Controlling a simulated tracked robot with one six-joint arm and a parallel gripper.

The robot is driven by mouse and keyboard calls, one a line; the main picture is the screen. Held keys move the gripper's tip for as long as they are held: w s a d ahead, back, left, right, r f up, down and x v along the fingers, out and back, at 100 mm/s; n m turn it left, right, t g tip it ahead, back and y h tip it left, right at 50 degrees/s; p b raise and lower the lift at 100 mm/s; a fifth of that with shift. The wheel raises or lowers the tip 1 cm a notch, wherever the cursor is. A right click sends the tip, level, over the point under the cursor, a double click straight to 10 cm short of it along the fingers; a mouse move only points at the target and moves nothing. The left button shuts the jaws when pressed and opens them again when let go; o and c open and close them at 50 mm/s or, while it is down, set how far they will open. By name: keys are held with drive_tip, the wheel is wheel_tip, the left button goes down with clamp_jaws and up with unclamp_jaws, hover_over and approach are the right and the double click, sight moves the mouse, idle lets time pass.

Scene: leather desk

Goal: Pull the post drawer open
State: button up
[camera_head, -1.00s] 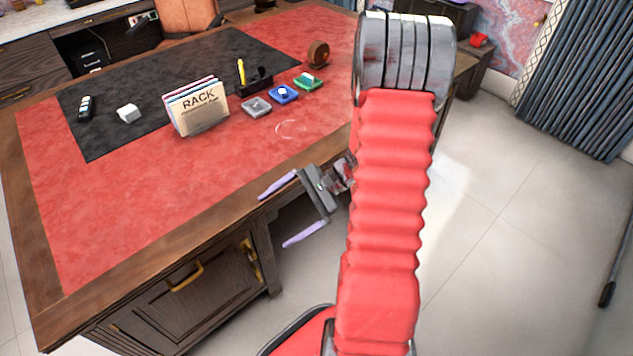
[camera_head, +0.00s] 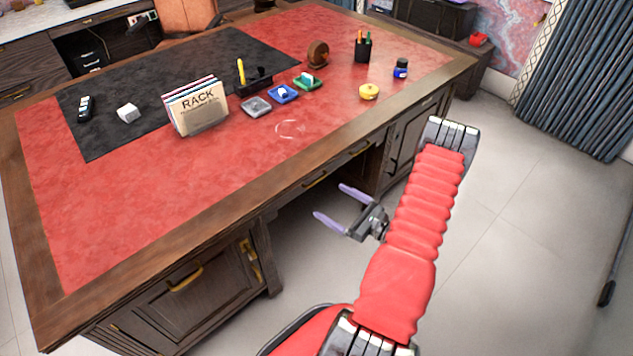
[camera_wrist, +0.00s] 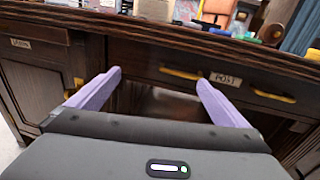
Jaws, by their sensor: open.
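The post drawer (camera_wrist: 204,76) is a dark wood front under the desktop edge in the wrist view, with a white "POST" label and two yellow handles. Its left handle (camera_wrist: 180,73) lies between the fingertips in the picture, farther off; the right handle (camera_wrist: 274,95) is right of the right finger. The drawer looks shut. In the head view its front (camera_head: 325,177) is seen steeply from above. My gripper (camera_head: 332,206) is open and empty, its lilac fingers pointing at the desk front, apart from it. It also shows in the wrist view (camera_wrist: 158,82).
The desk (camera_head: 130,245) has a cupboard with brass fittings at the left and an open knee space in the middle.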

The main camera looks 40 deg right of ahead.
sight(317, 180)
drive_tip(key=d+h, duration=0.1)
drive_tip(key=d+f+m, duration=0.1)
drive_tip(key=s+d+f+m+h, duration=0.1)
drive_tip(key=shift+s+d+t+h, duration=0.1)
drive_tip(key=shift+d+t+h, duration=0.15)
drive_tip(key=shift+t+h, duration=0.05)
drive_tip(key=w, duration=1.3)
drive_tip(key=shift+w+a, duration=0.25)
drive_tip(key=shift+w, duration=0.15)
drive_tip(key=shift+c, duration=0.5)
drive_tip(key=shift+s, duration=0.1)
drive_tip(key=c, duration=1.2)
